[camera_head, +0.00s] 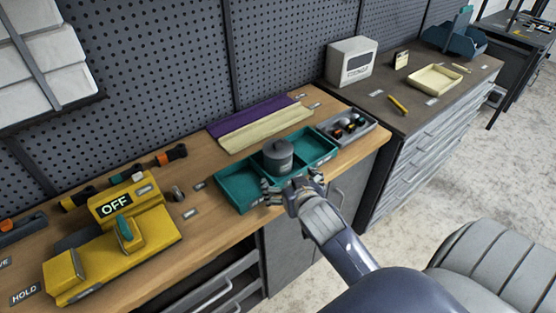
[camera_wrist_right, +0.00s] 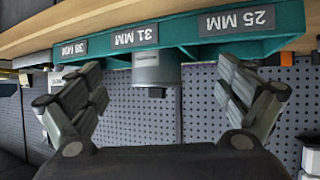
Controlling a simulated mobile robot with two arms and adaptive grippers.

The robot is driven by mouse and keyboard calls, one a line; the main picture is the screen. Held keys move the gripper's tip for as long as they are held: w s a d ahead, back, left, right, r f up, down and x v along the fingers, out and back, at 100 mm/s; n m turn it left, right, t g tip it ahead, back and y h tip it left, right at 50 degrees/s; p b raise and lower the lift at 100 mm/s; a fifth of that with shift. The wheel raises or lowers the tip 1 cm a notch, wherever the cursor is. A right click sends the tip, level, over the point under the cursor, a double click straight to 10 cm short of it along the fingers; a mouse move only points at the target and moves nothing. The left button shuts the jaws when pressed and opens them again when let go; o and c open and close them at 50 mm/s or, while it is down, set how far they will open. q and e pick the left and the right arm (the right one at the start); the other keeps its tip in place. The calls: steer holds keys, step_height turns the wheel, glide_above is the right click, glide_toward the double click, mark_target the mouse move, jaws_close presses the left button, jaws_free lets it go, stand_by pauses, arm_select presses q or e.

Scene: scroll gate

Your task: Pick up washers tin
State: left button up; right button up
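A grey round tin (camera_head: 278,157) with a darker lid and small knob stands upright in the middle part of a teal divided tray (camera_head: 239,187) on the wooden bench. In the right wrist view, which is upside down, the tin (camera_wrist_right: 156,66) shows behind the tray's front wall, above the 31 MM label. My right gripper (camera_head: 288,190) is at the tray's front edge, open and empty. In the wrist view its fingers (camera_wrist_right: 160,84) are spread to either side of the tin, apart from it. No washers marking is readable. My left gripper is not in view.
A yellow machine (camera_head: 120,240) with an OFF display stands at left. A grey tray of small parts (camera_head: 345,128) is right of the teal tray. Purple and cream strips (camera_head: 262,125) lie behind it, before a pegboard wall (camera_head: 165,70). A darker bench (camera_head: 440,108) adjoins at right.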

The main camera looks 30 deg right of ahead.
mark_target(282, 156)
steer(key=shift+m+t+h, duration=0.3)
steer(key=shift+t, duration=0.4)
steer(key=w, duration=0.1)
steer(key=w+d+r, duration=0.2)
steer(key=shift+w+d+r, duration=0.1)
steer(key=shift+w, duration=0.3)
steer(key=p+x, duration=0.1)
steer(key=x, duration=0.3)
steer(key=shift+w+d, duration=0.1)
steer(key=shift+w, duration=0.25)
steer(key=shift+w+d+f+p, duration=0.1)
steer(key=shift+w+f+p, duration=0.2)
steer(key=shift+w, duration=0.1)
steer(key=shift+p+x, duration=0.55)
steer(key=shift+x, duration=1.55)
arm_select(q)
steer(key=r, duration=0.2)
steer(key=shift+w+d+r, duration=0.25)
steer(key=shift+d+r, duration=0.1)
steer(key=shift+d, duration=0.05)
arm_select(e)
steer(key=shift+f, duration=0.1)
steer(key=c, duration=1.1)
